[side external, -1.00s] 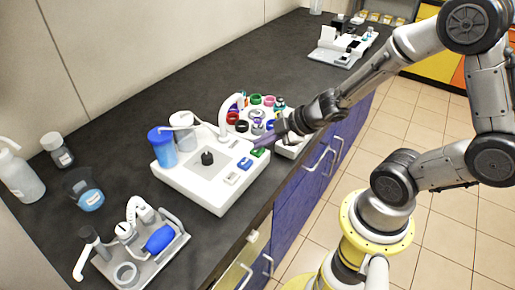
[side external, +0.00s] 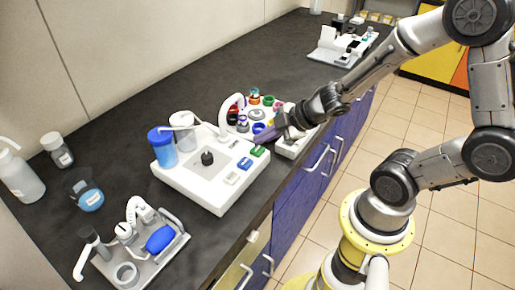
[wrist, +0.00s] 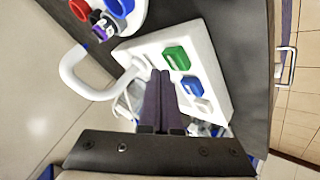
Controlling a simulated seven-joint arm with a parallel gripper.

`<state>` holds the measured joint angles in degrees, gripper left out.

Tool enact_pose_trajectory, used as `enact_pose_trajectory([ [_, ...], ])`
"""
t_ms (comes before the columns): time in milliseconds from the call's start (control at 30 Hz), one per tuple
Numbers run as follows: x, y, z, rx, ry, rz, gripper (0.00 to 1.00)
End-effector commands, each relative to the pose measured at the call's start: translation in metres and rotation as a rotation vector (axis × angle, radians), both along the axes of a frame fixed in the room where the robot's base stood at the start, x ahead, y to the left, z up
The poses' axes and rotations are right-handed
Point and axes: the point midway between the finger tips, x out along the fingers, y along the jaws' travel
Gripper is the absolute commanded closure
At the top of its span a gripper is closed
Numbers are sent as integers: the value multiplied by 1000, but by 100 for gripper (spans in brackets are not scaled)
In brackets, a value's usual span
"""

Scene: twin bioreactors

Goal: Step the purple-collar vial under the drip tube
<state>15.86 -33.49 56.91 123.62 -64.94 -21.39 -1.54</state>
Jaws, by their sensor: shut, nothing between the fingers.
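My gripper (side external: 264,136) is shut and empty. Its fingertips (wrist: 160,76) are beside the green button (wrist: 176,58) in the wrist view; whether they touch it is unclear. The green button (side external: 258,151) and blue button (side external: 245,164) sit on the white bioreactor base (side external: 216,194). A vial with a purple collar (wrist: 103,30) shows at the upper left of the wrist view, close to the end of the white arched drip tube (wrist: 72,77). I cannot tell whether it is exactly under the outlet. The drip tube (side external: 226,102) arches beside the vial carousel in the side view.
Other collars include red (wrist: 80,9) and blue (wrist: 118,8). A rack with a blue bulb (side external: 160,239) and several bottles are at the left.

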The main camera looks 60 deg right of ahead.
Motion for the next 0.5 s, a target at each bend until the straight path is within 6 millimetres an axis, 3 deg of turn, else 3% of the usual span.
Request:
enact_pose_trajectory([
  [233,0,0,2,0,-1,0,100],
  [500,1,0,24,-1,-2,1,100],
])
